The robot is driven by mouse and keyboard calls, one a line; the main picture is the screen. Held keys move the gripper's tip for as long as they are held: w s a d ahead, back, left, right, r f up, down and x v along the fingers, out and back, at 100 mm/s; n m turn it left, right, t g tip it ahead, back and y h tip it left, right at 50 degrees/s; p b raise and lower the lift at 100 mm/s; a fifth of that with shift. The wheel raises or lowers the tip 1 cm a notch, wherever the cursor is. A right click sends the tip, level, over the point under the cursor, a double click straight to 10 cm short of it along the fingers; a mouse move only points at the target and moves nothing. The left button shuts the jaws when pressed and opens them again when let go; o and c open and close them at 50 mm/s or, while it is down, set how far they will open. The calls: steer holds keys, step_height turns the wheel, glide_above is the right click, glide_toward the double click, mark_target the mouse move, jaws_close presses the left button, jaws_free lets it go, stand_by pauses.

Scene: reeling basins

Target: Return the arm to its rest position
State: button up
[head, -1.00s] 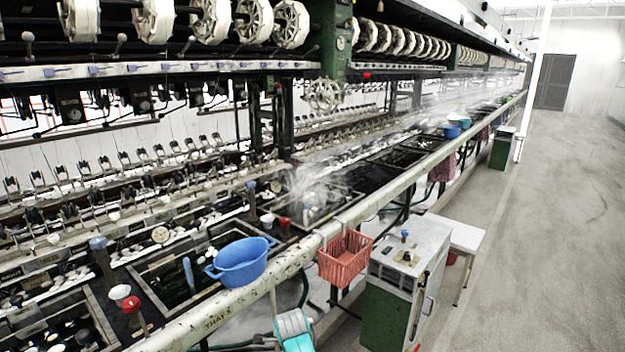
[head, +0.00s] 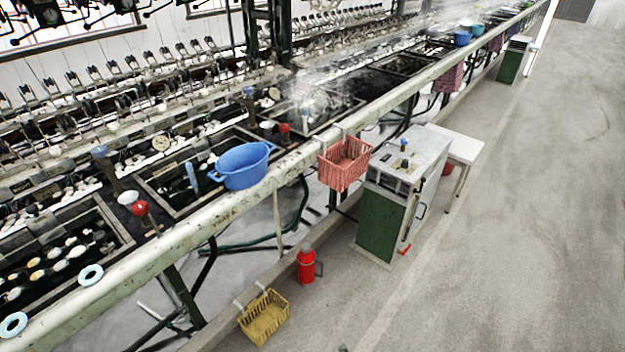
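My gripper is not in view, and no part of my arm can be made out for sure. The reeling machine's long pale front rail (head: 190,237) runs from the lower left to the upper right. A blue basin (head: 243,166) sits on this rail beside the water troughs. A red basket (head: 344,163) hangs on the outer side of the rail. Whether my gripper holds anything cannot be seen.
A green and white cabinet (head: 390,205) and a white stool (head: 459,148) stand beside the rail. A red flask (head: 306,266) and a yellow basket (head: 264,316) are low by the machine. The grey floor (head: 530,240) at right is clear.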

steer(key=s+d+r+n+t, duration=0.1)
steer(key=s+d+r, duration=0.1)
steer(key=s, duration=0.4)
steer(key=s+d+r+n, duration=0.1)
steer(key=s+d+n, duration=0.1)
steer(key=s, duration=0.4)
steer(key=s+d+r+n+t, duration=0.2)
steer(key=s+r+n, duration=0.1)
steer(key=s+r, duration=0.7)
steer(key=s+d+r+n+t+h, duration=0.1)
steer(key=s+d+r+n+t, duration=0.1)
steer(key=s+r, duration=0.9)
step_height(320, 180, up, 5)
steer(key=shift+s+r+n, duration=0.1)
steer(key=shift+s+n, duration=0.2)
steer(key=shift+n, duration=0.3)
